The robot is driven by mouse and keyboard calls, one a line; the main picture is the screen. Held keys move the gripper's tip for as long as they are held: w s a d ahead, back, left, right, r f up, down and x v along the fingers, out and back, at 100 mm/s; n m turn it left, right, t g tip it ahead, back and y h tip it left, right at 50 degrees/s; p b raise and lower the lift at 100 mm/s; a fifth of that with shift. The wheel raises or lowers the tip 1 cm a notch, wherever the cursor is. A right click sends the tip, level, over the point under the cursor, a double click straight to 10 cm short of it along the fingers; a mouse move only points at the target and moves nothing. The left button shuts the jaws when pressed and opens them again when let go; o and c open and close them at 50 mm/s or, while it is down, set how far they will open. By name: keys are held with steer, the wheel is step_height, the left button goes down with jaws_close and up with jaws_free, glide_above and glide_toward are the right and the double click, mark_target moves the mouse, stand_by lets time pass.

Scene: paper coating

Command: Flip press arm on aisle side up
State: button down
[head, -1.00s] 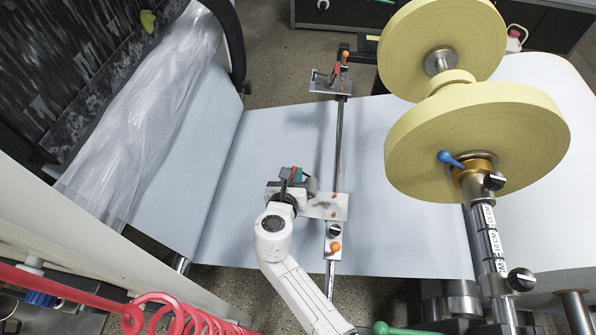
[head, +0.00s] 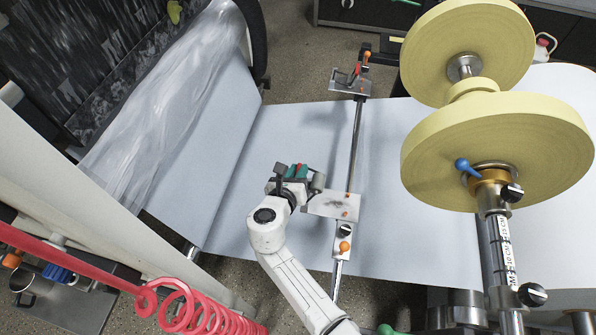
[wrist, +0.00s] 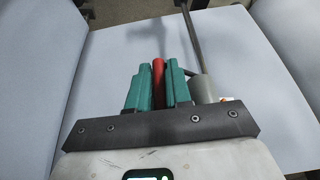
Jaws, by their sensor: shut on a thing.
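My gripper (head: 298,171) is over the white paper web, just left of the metal rod (head: 355,150). In the wrist view its teal fingers (wrist: 158,85) are shut on a red handle (wrist: 158,82), one finger on each side. The near press arm has a flat metal plate (head: 335,206) at the rod, right of my gripper, looking slightly tilted. A grey cylinder (wrist: 203,88) sits close to the right finger. My gripper and wrist hide the handle in the head view.
A second press arm with a red handle (head: 353,74) stands at the rod's far end. Two large yellow rolls (head: 500,150) are on the right, with a blue lever (head: 468,167). A red coiled hose (head: 190,305) is at lower left. Paper web (head: 260,190) lies open left of the rod.

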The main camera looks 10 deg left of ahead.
steer(key=c, duration=1.1)
jaws_free()
steer(key=shift+a+f, duration=0.1)
steer(key=shift+a, duration=0.05)
steer(key=p+v, duration=0.1)
steer(key=v, duration=1)
steer(key=shift+p, duration=0.35)
